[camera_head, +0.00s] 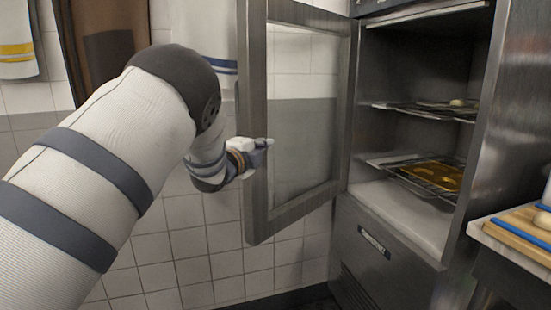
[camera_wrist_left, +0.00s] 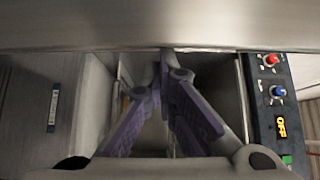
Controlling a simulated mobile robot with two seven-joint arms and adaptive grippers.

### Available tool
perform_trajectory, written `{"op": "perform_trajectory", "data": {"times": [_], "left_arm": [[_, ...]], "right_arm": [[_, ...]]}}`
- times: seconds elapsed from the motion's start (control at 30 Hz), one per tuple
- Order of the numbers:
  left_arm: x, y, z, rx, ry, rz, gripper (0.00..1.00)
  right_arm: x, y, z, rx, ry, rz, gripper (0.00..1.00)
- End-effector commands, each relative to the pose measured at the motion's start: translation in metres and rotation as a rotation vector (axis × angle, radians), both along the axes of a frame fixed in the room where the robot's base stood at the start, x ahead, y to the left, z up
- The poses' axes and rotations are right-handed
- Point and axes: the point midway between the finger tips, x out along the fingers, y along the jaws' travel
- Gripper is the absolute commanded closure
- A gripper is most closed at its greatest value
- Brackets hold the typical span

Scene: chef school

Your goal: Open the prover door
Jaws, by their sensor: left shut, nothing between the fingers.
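The prover (camera_head: 375,235) is a steel cabinet at the right of the head view. Its door (camera_head: 257,200), a steel frame around a glass pane, stands swung wide open to the left, and the interior shows. My left gripper (camera_head: 266,143) is at the door's free edge, its tips overlapping the frame in the head view; I cannot tell whether they touch it. In the left wrist view the purple-grey fingers (camera_wrist_left: 166,58) meet at their tips, shut with nothing between them, just below a broad pale metal band. My right gripper is not in view.
Inside the prover are wire racks, one with a yellow tray (camera_head: 437,174). A counter with a wooden board (camera_head: 520,232) stands at the lower right. Towels (camera_head: 16,45) hang on the tiled wall. The left wrist view shows a control panel (camera_wrist_left: 277,120) with red and blue knobs.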

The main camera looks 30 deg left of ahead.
Motion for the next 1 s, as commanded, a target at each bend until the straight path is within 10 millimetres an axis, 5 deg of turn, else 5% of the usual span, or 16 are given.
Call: {"op": "perform_trajectory", "data": {"times": [0.03,0.2,0.4,1.0], "left_arm": [[0.008,0.019,-0.013,0.002,0.011,0.008,1.00],[0.017,0.066,-0.007,0.002,0.004,0.006,1.00],[0.025,0.100,-0.004,0.003,0.005,0.005,1.00],[0.027,0.101,0.002,0.005,0.000,0.003,1.00]], "right_arm": [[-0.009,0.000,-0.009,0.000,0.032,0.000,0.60],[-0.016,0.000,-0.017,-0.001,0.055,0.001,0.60],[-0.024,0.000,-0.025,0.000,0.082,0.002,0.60],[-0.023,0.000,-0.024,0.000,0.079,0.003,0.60]]}}
